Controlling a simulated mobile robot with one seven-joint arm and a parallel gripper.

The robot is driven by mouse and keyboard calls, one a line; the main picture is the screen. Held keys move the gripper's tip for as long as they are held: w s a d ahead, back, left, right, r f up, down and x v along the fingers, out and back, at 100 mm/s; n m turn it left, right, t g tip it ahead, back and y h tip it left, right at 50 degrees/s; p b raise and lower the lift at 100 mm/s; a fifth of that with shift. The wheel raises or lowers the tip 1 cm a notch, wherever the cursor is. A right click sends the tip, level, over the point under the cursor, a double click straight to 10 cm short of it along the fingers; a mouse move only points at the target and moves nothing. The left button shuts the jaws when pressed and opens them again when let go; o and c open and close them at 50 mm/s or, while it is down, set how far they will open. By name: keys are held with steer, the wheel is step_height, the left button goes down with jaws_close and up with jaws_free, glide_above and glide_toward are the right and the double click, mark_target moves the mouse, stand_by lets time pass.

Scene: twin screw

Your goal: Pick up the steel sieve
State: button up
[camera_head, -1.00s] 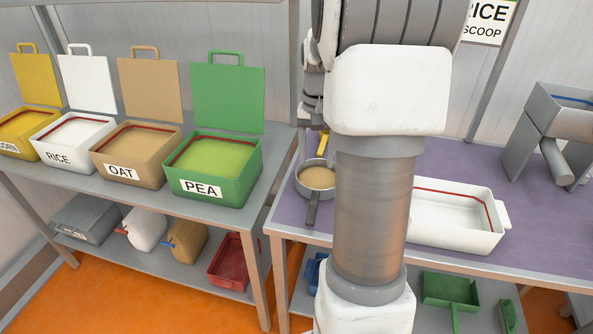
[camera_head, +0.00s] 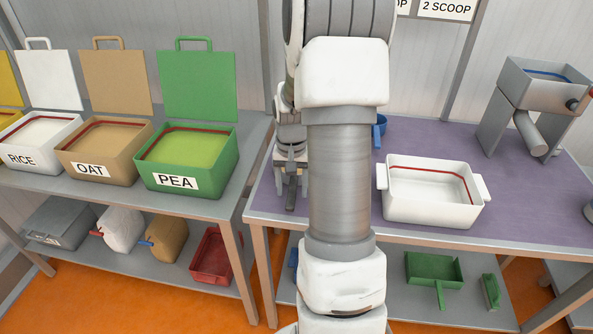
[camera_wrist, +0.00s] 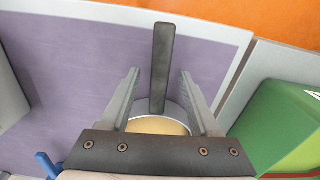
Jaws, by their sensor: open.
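A round steel pan (camera_wrist: 157,126) with a tan inside and a long dark handle (camera_wrist: 162,65) lies on the purple worktop; it looks like the steel sieve. In the wrist view my open gripper (camera_wrist: 159,73) has one finger on each side of the handle, with gaps on both sides. The palm hides part of the round pan. In the head view my gripper (camera_head: 291,165) is low over the worktop near its left end, hiding most of the pan; a dark handle end (camera_head: 290,201) shows below it.
A white tub (camera_head: 432,205) stands on the purple table (camera_head: 440,155) right of my arm. A blue item (camera_head: 380,128) is behind my arm, and a grey chute machine (camera_head: 535,95) is at the right. The green PEA bin (camera_head: 215,180) is on the left bench.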

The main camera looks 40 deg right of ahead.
steer(key=shift+f, duration=0.95)
steer(key=shift+c, duration=0.3)
jaws_close()
steer(key=shift+r, duration=0.2)
